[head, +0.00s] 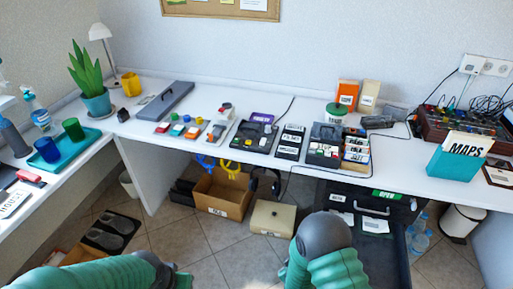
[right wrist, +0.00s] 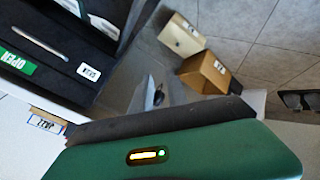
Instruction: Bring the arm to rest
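My left arm (head: 95,274) shows in the head view at the bottom left, a green ribbed sleeve with a dark joint. My right arm (head: 335,262) comes in at the bottom middle, with a round dark grey joint and green sleeve, in front of the open drawer. Neither arm touches the desk in this view. In the right wrist view a green housing with a small lit strip (right wrist: 148,155) and a dark edge fills the bottom; it looks like part of my own arm. No fingertips of either gripper show, and nothing held is visible.
The white desk (head: 240,172) carries a plant, a teal tray (head: 62,152), several small boxes, and a teal MAPS holder (head: 458,158). Below are a cardboard box (head: 222,192), a beige box (head: 272,217) and an open dark drawer (head: 385,250). Tiled floor is clear around (head: 185,240).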

